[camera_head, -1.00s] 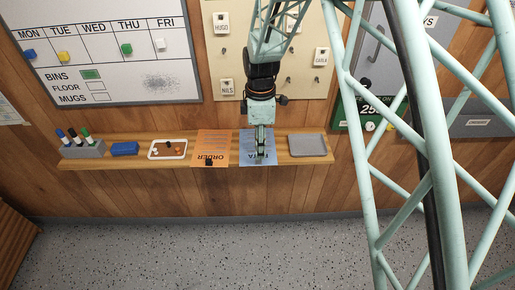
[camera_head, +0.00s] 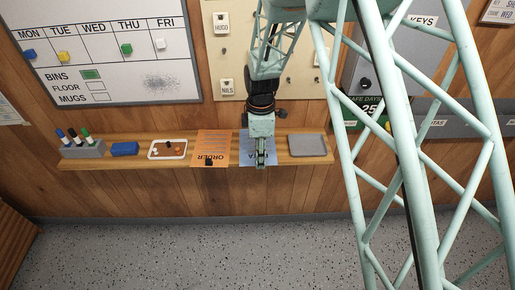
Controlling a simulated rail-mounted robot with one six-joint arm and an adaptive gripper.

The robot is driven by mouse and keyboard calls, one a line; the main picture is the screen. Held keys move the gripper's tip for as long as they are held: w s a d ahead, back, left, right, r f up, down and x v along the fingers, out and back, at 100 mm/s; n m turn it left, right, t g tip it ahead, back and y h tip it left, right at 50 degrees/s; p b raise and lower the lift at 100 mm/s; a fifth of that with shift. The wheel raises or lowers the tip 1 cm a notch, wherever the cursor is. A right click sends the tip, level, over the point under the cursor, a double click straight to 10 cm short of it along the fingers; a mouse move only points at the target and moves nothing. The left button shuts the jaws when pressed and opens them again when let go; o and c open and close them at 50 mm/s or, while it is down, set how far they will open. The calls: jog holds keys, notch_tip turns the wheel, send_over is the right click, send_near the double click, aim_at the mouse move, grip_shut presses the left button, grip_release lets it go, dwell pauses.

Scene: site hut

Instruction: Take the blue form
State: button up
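The blue form (camera_head: 245,152) lies on the wooden shelf, between an orange form and a grey tray. Part of its lettering shows, ending in "TA". My gripper (camera_head: 261,163) is over the right and front part of the blue form and hides much of it. The fingers point down and toward the shelf's front edge. They look close together, but they are too small to tell if they are open or shut, or if they touch the form.
The orange order form (camera_head: 213,143) with a black clip lies left of the blue form. The grey tray (camera_head: 307,146) is close on the right. A white tray (camera_head: 167,150), a blue eraser (camera_head: 124,149) and a marker holder (camera_head: 83,149) stand farther left on the shelf (camera_head: 225,165).

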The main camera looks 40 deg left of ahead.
jog(key=shift+c, duration=0.2)
dwell(0.3)
grip_shut()
jog(key=shift+r, duration=0.1)
jog(key=shift+r, duration=1.7)
jog(key=s+d+r, duration=0.1)
jog(key=s+d, duration=1)
jog(key=shift+s+r+b, duration=0.2)
jog(key=shift+s+b, duration=0.1)
jog(key=shift+b, duration=0.1)
